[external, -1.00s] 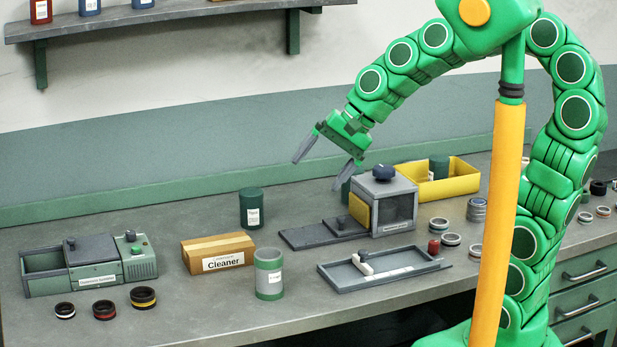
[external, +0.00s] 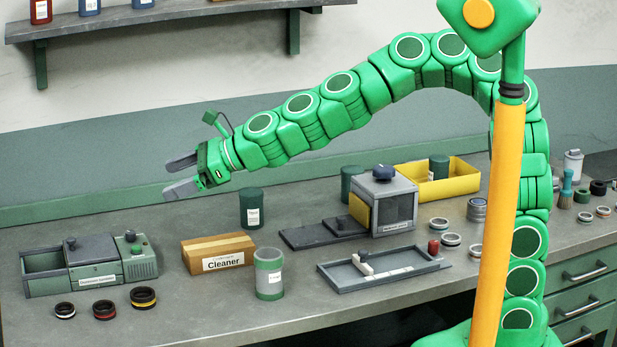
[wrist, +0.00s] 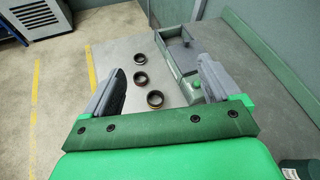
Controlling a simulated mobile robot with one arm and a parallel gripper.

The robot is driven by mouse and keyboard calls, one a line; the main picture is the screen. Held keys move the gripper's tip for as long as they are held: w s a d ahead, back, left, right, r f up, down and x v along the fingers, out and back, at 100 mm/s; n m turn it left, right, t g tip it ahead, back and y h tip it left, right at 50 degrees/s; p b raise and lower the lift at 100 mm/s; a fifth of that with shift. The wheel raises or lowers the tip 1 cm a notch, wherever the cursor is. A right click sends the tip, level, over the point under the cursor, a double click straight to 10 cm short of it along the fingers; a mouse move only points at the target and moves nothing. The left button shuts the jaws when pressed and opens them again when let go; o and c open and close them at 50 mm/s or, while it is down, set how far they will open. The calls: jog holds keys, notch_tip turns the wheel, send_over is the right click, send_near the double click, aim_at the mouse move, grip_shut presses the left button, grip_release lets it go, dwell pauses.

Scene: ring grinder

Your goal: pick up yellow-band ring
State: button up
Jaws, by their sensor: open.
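The yellow-band ring (external: 143,302) is dark with a yellow stripe. It lies on the bench in front of the green-grey grinder (external: 108,268), at the right end of a row of three rings. In the wrist view it appears to be the nearest ring (wrist: 155,101), its band colour hard to read. My gripper (external: 174,175) is open and empty, well above the bench, behind and to the right of the ring in the external view. In the wrist view the ring shows between and beyond my open fingers.
A red-band ring (external: 103,310) and a white-band ring (external: 65,311) lie to the left. A Cleaner box (external: 218,252), a grey-green canister (external: 269,275) and a dark green canister (external: 251,208) stand to the right. Bench space in front of the rings is clear.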

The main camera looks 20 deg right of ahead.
jog(key=a+f+m, duration=0.3)
send_near(142, 294)
jog(key=shift+s+a+r+t, duration=0.2)
jog(key=shift+s+a+t, duration=0.2)
jog(key=shift+s+a, duration=0.7)
jog(key=shift+x, duration=3.95)
jog(key=shift+w, duration=0.1)
jog(key=c, duration=1.2)
